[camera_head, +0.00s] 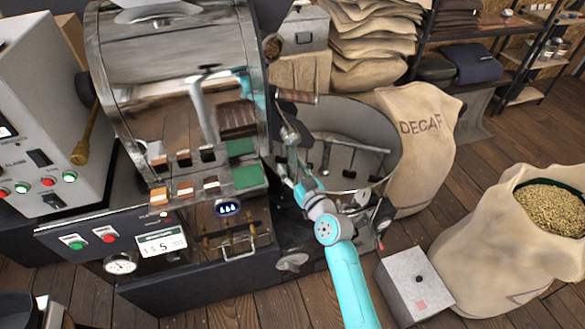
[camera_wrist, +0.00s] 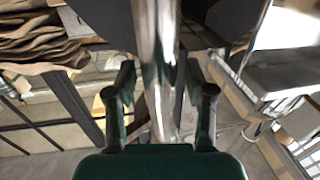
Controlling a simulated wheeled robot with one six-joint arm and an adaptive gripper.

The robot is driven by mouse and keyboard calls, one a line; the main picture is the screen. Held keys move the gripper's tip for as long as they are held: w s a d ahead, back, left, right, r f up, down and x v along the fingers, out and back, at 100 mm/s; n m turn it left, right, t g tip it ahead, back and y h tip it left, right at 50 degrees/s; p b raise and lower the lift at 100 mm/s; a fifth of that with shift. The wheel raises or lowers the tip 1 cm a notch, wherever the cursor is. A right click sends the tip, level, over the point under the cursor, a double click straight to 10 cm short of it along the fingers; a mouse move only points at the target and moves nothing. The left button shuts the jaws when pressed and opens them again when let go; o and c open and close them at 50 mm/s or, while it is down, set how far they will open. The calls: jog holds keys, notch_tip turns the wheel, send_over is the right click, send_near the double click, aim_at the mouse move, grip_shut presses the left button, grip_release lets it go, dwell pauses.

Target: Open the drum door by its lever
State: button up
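The roaster's shiny metal drum housing (camera_head: 185,45) fills the upper left of the head view. My gripper (camera_head: 289,140) is at its right side, above the edge of the round cooling tray. In the wrist view, a polished metal bar (camera_wrist: 160,80), which looks like the lever, runs upright between the two dark green fingers of my gripper (camera_wrist: 161,92). The fingers are apart, one on each side of the bar, with gaps showing. A short brown handle (camera_head: 298,97) shows just above my gripper in the head view. The drum door itself is hard to make out behind my gripper.
The round metal cooling tray (camera_head: 375,130) lies right of my gripper. A DECAF sack (camera_head: 425,150) stands beyond it. A grey box (camera_head: 414,285) and an open bean sack (camera_head: 490,255) are on the floor at right. The control panel (camera_head: 130,245) is at lower left.

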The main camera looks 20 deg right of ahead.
grip_shut()
jog(key=shift+d, duration=0.1)
jog(key=d+r+n+g+h, duration=0.1)
jog(key=d+r+n+h, duration=0.1)
jog(key=d+r+n, duration=0.8)
jog(key=shift+d+r+n+g, duration=0.35)
jog(key=shift+d+n, duration=0.5)
jog(key=shift+n, duration=1.45)
jog(key=shift+r+h, duration=0.15)
jog(key=shift+h, duration=0.15)
